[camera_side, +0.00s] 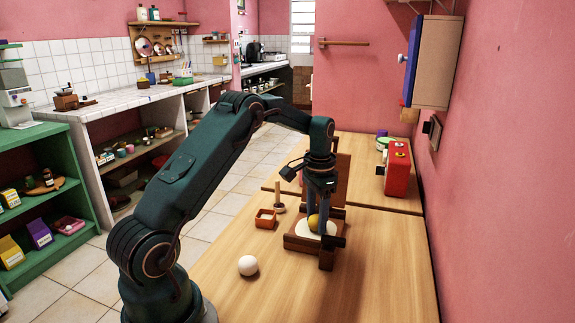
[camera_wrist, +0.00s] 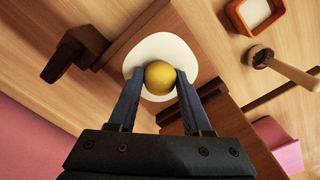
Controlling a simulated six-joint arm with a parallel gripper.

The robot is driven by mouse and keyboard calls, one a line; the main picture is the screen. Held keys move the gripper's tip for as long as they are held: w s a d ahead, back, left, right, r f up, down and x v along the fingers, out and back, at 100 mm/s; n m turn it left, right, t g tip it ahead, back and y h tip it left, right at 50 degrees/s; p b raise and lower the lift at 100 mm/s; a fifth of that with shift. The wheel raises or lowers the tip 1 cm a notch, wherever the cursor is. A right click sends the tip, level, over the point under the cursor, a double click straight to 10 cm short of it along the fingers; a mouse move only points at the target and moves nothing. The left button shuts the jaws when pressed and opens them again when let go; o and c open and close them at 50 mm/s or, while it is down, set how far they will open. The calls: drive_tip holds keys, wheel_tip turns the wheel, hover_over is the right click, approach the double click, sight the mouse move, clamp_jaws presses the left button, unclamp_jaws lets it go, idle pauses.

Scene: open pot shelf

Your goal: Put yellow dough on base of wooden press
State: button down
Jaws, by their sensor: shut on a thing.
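The yellow dough (camera_side: 313,222) is a small ball between the fingers of my gripper (camera_side: 318,215). In the wrist view the dough (camera_wrist: 160,77) sits between the two fingertips of my gripper (camera_wrist: 160,88), which is shut on it. The wooden press (camera_side: 298,243) stands on the table with its lid raised at the back. A white round sheet (camera_side: 303,227) lies on its base, and it also shows in the wrist view (camera_wrist: 160,46) behind the dough. The dough is over this sheet; I cannot tell whether it touches it.
A white ball (camera_side: 248,265) lies on the table (camera_side: 215,275) at the front left. An orange square dish (camera_side: 265,218) and a wooden pestle-like tool (camera_side: 279,207) stand left of the press. A red box (camera_side: 397,172) stands back right. The front right table is clear.

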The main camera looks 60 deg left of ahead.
sight(317, 223)
drive_tip(key=shift+f, duration=0.15)
drive_tip(key=shift+c, duration=1.7)
unclamp_jaws()
wheel_tip(317, 223, up, 11)
drive_tip(key=s+d+r+t, duration=0.1)
drive_tip(key=s+d+r, duration=0.1)
drive_tip(key=d+r, duration=0.4)
drive_tip(key=s+d+f+t, duration=0.2)
drive_tip(key=s+d, duration=0.4)
drive_tip(key=s, duration=0.2)
drive_tip(key=s+d+f+t, duration=0.1)
drive_tip(key=s+d+t, duration=0.1)
drive_tip(key=s+d, duration=0.4)
drive_tip(key=s, duration=0.2)
drive_tip(key=shift+s+f+t, duration=0.3)
drive_tip(key=shift+s+f, duration=0.05)
